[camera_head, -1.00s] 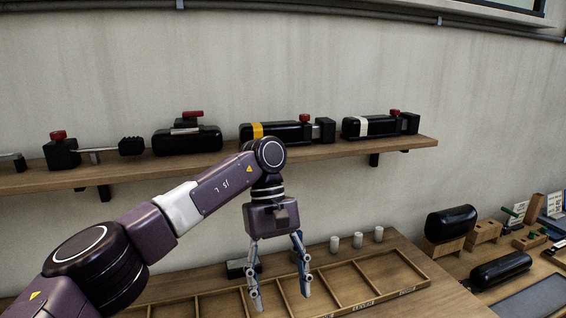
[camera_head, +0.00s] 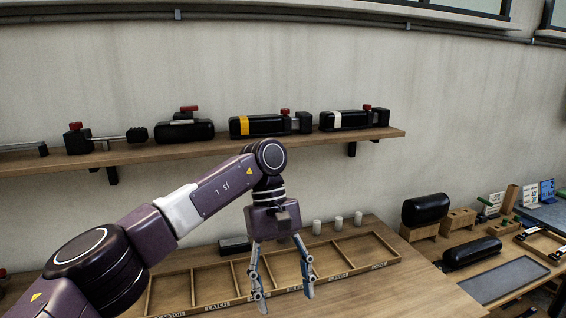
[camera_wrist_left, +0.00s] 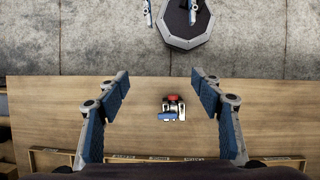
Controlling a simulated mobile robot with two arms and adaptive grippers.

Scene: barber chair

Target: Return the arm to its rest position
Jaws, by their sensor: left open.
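My left gripper (camera_head: 283,282) hangs fingers-down from my left arm in the head view, in front of the compartment tray (camera_head: 213,307) on the wooden table. Its two fingers are spread apart with nothing between them. In the left wrist view the open fingers (camera_wrist_left: 160,105) frame the table top (camera_wrist_left: 235,105). A small object with a red top and a blue part (camera_wrist_left: 172,108) lies on the table there, between and beyond the fingers. My right gripper is not seen in the head view.
A wall shelf (camera_head: 200,155) holds several black tools with red knobs behind my arm. Three white cylinders (camera_head: 337,223) stand behind the tray. A second table at right carries black rolls (camera_head: 425,209) and a dark mat (camera_head: 503,280). Bare table lies right of the tray.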

